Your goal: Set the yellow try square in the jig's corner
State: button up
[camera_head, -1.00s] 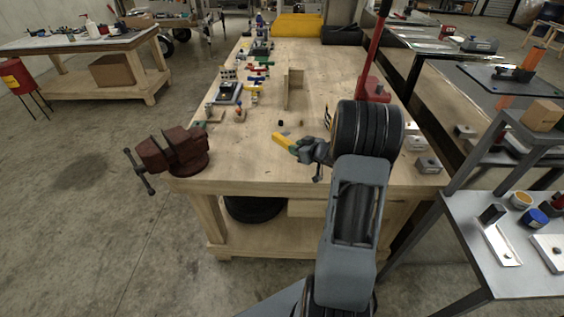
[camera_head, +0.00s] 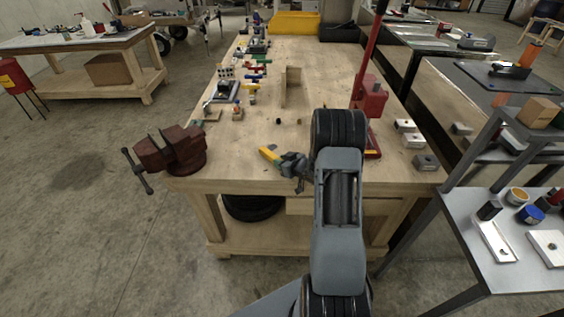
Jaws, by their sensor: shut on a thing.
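My gripper (camera_head: 283,160) is shut on the yellow try square (camera_head: 268,153), over the near part of the wooden workbench. The yellow part sticks out to the left of the fingers; the rest of the square is hard to make out behind the gripper. A wooden piece with upright fences (camera_head: 283,88), which looks like the jig, stands farther back on the bench. The gripper and the square are on the near side of it, clearly apart from it. I cannot tell how high above the bench top the square is.
A dark red vise (camera_head: 172,150) is on the near left corner of the bench. A red press with a tall lever (camera_head: 370,98) stands on the right. Several small tools and blocks line the left side. Two small dark pieces lie between gripper and jig. Metal blocks (camera_head: 426,162) sit at right.

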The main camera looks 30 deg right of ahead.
jog(key=shift+f, duration=0.1)
jog(key=o, duration=1)
